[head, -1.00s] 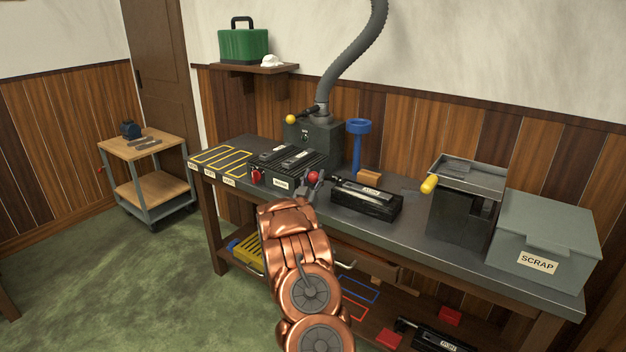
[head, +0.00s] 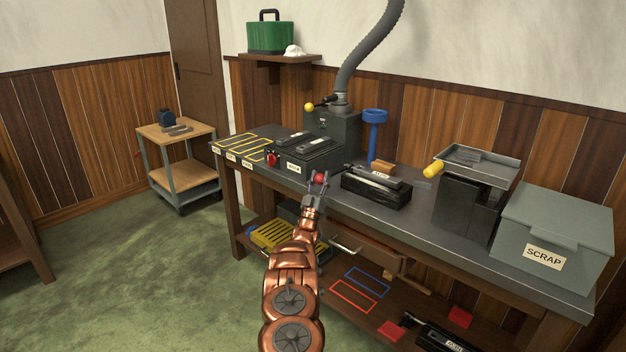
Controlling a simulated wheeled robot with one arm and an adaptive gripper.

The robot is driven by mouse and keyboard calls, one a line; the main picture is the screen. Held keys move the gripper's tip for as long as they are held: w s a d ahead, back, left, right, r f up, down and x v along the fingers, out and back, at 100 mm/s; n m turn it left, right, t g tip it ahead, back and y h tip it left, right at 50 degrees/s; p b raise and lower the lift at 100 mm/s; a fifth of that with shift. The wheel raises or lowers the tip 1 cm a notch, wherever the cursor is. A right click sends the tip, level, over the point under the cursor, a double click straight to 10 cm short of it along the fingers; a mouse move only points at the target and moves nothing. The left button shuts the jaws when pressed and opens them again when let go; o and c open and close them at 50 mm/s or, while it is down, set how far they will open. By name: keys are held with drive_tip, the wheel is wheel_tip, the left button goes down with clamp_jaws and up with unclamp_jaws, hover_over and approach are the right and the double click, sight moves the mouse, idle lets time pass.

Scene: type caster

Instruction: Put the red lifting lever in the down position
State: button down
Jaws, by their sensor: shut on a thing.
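The red ball knob (head: 319,178) of the lifting lever is at the right front corner of the dark caster machine (head: 322,152) on the bench. It sits low, near the bench's front edge. My gripper (head: 318,183) is shut around this knob, reaching up from the front. The lever's arm is mostly hidden by my gripper, so its exact angle cannot be told. A separate red rotary knob (head: 272,160) is on the machine's front left.
A black mould-like block (head: 376,191) lies on the bench right of my gripper. A blue funnel-shaped stand (head: 376,135), a dark bin with a yellow handle (head: 468,195) and the grey SCRAP box (head: 553,225) stand beyond. A drawer (head: 366,256) hangs under the bench.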

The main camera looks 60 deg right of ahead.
drive_tip(key=shift+f+n+t+b, duration=0.3)
drive_tip(key=shift+f+t, duration=0.2)
drive_tip(key=shift+f, duration=0.1)
drive_tip(key=shift+f+h, duration=0.2)
drive_tip(key=shift+h, duration=0.1)
drive_tip(key=c, duration=1)
unclamp_jaws()
drive_tip(key=o, duration=0.4)
drive_tip(key=shift+r, duration=0.1)
drive_tip(key=shift+c, duration=0.2)
drive_tip(key=v, duration=1.2)
drive_tip(key=shift+d, duration=0.1)
